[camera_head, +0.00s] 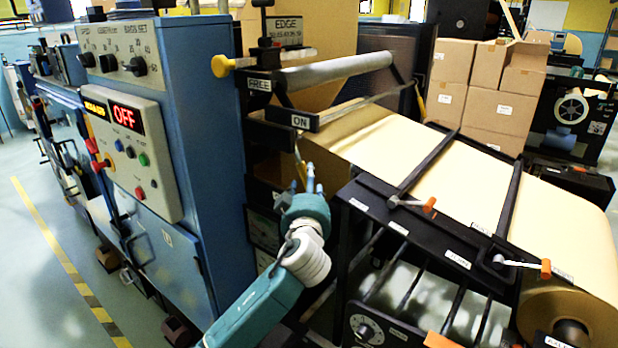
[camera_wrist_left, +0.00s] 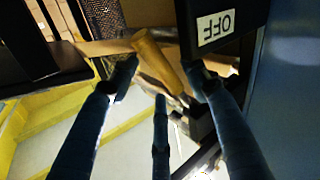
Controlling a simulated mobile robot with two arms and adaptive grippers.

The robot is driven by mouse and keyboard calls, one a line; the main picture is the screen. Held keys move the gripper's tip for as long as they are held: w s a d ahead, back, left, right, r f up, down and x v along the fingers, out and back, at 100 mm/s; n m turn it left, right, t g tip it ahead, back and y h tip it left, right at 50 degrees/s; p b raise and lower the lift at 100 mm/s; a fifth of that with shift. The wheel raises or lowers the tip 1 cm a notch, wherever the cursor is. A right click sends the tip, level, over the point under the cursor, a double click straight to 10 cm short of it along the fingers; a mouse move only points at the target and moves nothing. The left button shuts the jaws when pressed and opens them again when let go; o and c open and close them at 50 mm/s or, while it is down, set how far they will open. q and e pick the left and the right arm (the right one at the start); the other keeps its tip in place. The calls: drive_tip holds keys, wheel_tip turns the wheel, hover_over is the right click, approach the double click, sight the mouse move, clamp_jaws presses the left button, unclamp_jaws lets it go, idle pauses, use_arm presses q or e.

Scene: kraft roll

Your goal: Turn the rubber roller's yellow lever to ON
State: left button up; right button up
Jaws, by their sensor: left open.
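The yellow lever (camera_head: 301,164) hangs below a black bracket with an ON label (camera_head: 300,121), on the right side of the blue machine; my gripper's fingers partly hide it in the head view. In the left wrist view, the lever's yellow handle (camera_wrist_left: 158,62) lies tilted between the spread fingers, and an OFF label (camera_wrist_left: 215,25) shows upside down beside it. My left gripper (camera_head: 308,182) reaches up at the lever and is open around it; it also shows in the wrist view (camera_wrist_left: 159,84). Contact cannot be told. My right gripper is not in view.
A grey roller (camera_head: 335,72) with a yellow knob (camera_head: 222,65) and a FREE label (camera_head: 259,84) is above. The blue cabinet (camera_head: 215,150) stands close left of my gripper. A black frame (camera_head: 365,203) with kraft paper (camera_head: 400,150) is close on the right.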

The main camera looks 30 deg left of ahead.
use_arm(q)
drive_tip(key=shift+x, duration=1.65)
clamp_jaws()
